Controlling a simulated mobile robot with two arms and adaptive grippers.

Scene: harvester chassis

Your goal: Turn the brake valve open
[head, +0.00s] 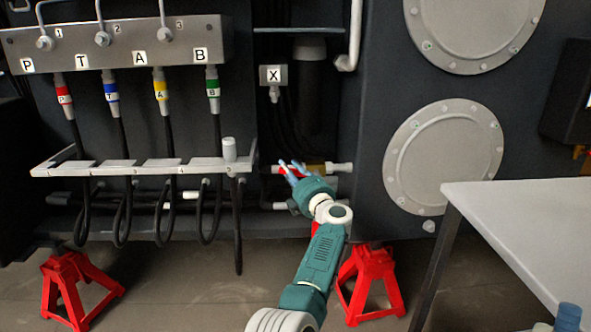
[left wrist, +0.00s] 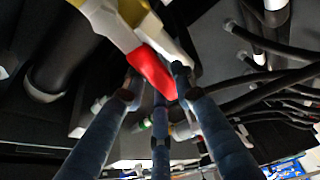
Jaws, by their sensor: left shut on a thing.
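The brake valve has a red handle, seen in the head view (head: 281,170) on a pipe low on the dark chassis, right of the hose rack. In the left wrist view the red handle (left wrist: 153,72) hangs from a pale metal body. My left gripper (head: 291,168) is at the handle, and its fingers also show in the left wrist view (left wrist: 158,92). They are closed around the handle's lower end and hide part of it. A blue-grey part (head: 568,316) at the bottom right edge may be my right gripper; its fingers cannot be made out.
A metal rack (head: 140,166) with hanging black hoses is left of the valve. Above it is a manifold (head: 115,45) marked P, T, A, B. A red stand (head: 371,285) is below right. A grey table (head: 540,215) fills the right side.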

